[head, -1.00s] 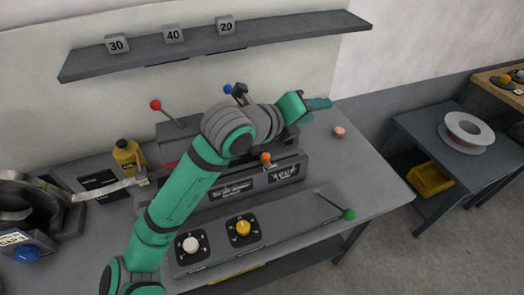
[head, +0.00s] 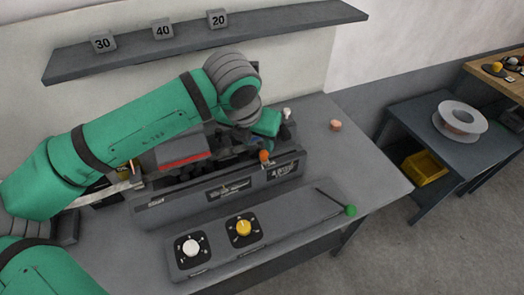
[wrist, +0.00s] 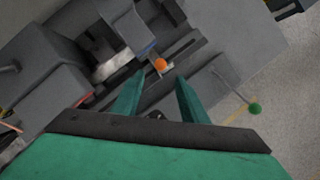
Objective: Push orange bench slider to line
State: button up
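The orange slider knob (head: 264,156) stands on the dark bench unit (head: 170,207), near the right end of its front side. In the wrist view the orange knob (wrist: 161,64) lies just ahead of the fingertips, about midway between them. My gripper (wrist: 160,76) has its two teal fingers apart with nothing held between them. Whether a finger touches the knob cannot be told. In the head view my wrist is just above and behind the knob, and the fingers are mostly hidden. I cannot make out the line clearly.
In front of the unit are a white dial (head: 191,247), a yellow dial (head: 243,228) and a green-tipped lever (head: 350,210). A small copper-coloured piece (head: 335,125) lies on the clear right part of the bench. A shelf (head: 280,25) with number blocks runs above.

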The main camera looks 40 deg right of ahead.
aim_at(263, 153)
jog(key=x, duration=0.8)
jog(key=shift+d+f, duration=0.1)
jog(key=shift+w+d+f, duration=0.1)
jog(key=shift+w+f, duration=0.1)
jog(key=shift+f, duration=0.3)
jog(key=shift+s+d, duration=0.1)
jog(key=shift+s, duration=0.05)
jog(key=shift+c, duration=1.3)
grip_shut()
